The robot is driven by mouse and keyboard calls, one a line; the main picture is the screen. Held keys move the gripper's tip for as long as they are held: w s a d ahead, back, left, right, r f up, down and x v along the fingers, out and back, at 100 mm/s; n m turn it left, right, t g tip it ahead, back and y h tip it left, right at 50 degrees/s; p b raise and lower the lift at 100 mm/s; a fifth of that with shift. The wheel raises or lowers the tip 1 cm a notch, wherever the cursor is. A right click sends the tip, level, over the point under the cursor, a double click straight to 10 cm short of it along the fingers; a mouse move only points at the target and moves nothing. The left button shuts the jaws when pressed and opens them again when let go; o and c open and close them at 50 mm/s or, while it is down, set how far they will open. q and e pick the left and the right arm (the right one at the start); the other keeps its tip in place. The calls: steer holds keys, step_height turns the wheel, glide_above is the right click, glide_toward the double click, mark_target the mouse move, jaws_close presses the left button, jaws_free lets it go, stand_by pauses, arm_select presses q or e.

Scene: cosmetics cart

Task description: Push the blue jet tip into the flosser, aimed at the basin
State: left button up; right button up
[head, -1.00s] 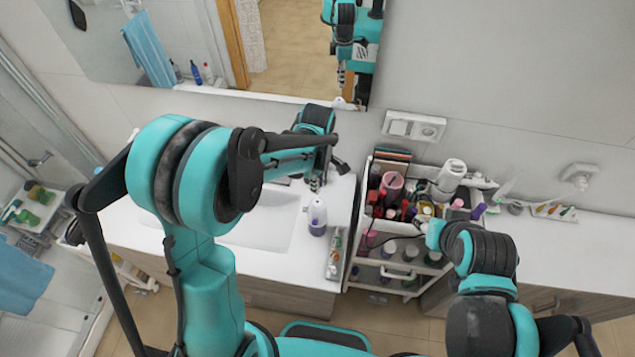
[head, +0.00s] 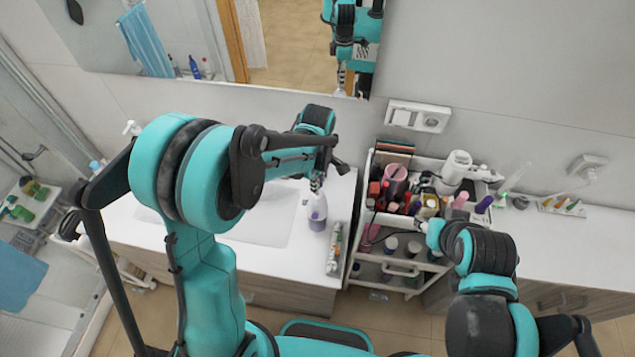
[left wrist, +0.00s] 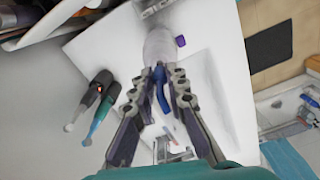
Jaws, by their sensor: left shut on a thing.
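The white flosser (head: 317,214) with a purple lower part stands upright on the white counter, right of the basin (head: 268,222). My left gripper (head: 317,184) is directly above it, fingers pointing down. In the left wrist view the fingers (left wrist: 159,82) are shut on the blue jet tip (left wrist: 161,90). The tip lines up with the top of the flosser (left wrist: 160,47); I cannot tell whether it is seated. My right gripper (head: 430,236) is by the cart's front, its fingers too small and partly hidden to judge.
A cart (head: 408,266) packed with bottles and tubes stands right of the counter. A narrow tray (head: 335,248) lies close to the flosser's right. A white wall socket plate (head: 418,117) is behind. The counter around the basin is mostly clear.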

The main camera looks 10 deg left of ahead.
arm_select(q)
steer(key=shift+b, duration=0.55)
stand_by(1.3)
steer(key=shift+f+b, duration=1.15)
steer(key=shift+f, duration=0.15)
steer(key=o, duration=0.8)
steer(key=shift+r, duration=0.1)
step_height(320, 180, up, 12)
stand_by(0.5)
